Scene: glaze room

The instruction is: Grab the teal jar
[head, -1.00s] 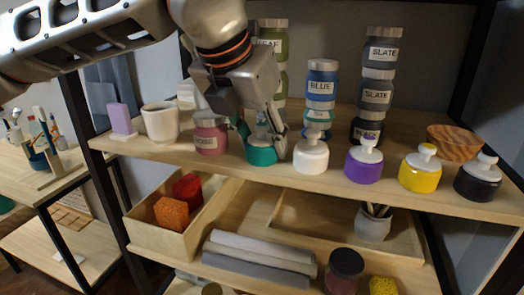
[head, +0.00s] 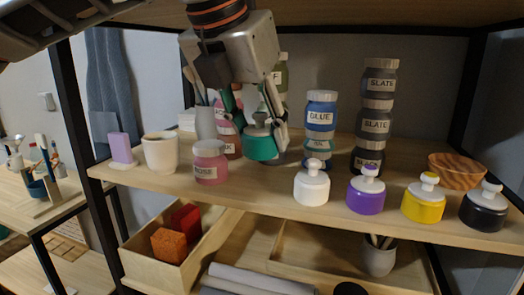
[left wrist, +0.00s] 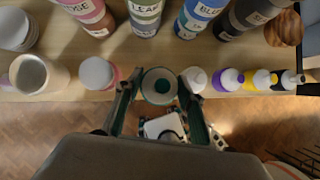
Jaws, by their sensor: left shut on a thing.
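In the left wrist view, the teal jar (left wrist: 160,86) sits between the two fingers of the left gripper (left wrist: 161,98), seen from above. The fingers hide part of its lid in the head view. My right gripper is in neither view.
A rose jar (head: 210,164) and a white cup (head: 161,153) stand left. White (head: 312,187), purple (head: 366,195), yellow (head: 423,205) and black (head: 481,211) pots line the front edge. Stacked jars, topped by blue (head: 321,112) and slate (head: 379,80), stand behind. The front spot between rose and white is clear.

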